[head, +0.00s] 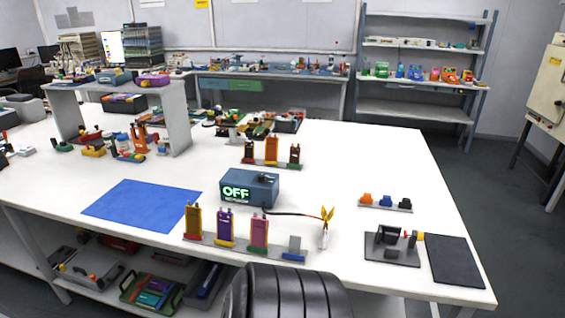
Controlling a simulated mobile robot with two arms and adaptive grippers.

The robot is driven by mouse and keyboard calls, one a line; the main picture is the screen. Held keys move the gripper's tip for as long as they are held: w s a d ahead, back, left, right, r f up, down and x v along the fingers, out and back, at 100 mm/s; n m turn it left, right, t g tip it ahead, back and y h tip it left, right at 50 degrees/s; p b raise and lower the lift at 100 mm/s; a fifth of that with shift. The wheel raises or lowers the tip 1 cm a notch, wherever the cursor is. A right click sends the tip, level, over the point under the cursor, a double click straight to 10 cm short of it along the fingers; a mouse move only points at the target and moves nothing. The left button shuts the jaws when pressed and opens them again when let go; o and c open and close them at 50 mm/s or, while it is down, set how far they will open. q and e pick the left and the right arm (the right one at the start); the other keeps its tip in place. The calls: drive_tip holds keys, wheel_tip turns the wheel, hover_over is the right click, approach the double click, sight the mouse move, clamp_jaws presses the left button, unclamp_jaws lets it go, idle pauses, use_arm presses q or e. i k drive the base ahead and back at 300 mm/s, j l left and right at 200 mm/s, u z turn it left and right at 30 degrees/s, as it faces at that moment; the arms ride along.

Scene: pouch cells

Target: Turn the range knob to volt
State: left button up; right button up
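The blue-grey meter box (262,195) stands on the white table near the middle of the head view. Its front display (236,192) reads "OFF" in green letters. A small dark shape on its top right looks like the range knob (265,177), but it is too small to read its pointer or any marks. A dark lead runs from the box to the right, to a yellow clip (327,214) in a small white holder.
A rack of coloured pouch cells (224,226) stands in front of the box. A second rack (271,150) stands behind it. A blue mat (143,203) lies left, a dark fixture (390,246) and black mat (455,260) right. The table (370,150) is clear at back right.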

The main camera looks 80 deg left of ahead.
sight(261, 178)
drive_tip(key=u, duration=3)
drive_tip(key=i+l+z, duration=0.1)
drive_tip(key=i, duration=0.1)
